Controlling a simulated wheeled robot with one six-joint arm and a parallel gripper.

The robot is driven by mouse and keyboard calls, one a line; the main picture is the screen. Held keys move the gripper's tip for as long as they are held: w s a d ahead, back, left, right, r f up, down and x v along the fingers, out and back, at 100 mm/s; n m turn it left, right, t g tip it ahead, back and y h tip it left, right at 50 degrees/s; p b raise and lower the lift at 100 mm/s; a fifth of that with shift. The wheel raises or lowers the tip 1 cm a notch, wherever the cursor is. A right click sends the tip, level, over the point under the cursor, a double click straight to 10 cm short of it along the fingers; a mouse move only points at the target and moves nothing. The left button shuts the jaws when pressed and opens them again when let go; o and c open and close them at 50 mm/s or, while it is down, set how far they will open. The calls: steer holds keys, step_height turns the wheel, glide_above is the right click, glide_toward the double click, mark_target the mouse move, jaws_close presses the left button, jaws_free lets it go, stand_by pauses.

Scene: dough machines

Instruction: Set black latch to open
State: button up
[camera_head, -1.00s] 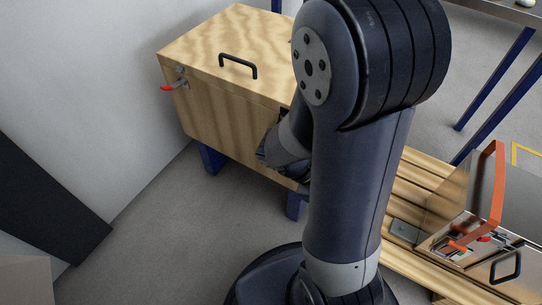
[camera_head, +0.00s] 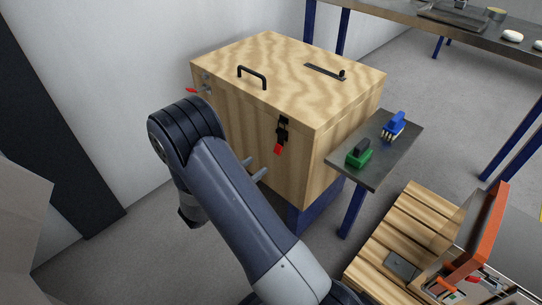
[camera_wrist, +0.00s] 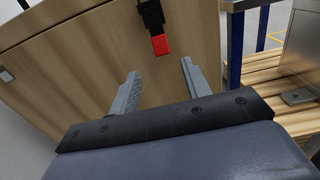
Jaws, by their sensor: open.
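A wooden box (camera_head: 248,106) stands on blue legs, with a black handle (camera_head: 252,76) on its lid. A black latch (camera_head: 283,129) with a red tab (camera_head: 278,149) is on its front face, near the upper edge. The latch (camera_wrist: 151,15) also shows at the top of the wrist view, its red tab (camera_wrist: 160,45) hanging down. My gripper (camera_head: 255,168) is open and empty in front of the box, below and slightly left of the latch. In the wrist view my fingertips (camera_wrist: 160,70) are spread, just below the red tab and apart from it.
A black sliding bar (camera_head: 325,72) lies on the lid. A red-tipped part (camera_head: 192,89) is at the box's left side. A grey shelf (camera_head: 385,168) at the right holds a green brush (camera_head: 359,153) and a blue brush (camera_head: 394,127). A wooden pallet (camera_head: 410,215) stands lower right.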

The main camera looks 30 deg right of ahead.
mark_target(277, 150)
steer(key=b+x, duration=0.1)
steer(key=x, duration=0.8)
steer(key=shift+d+b, duration=0.2)
steer(key=shift+b, duration=0.2)
jaws_close()
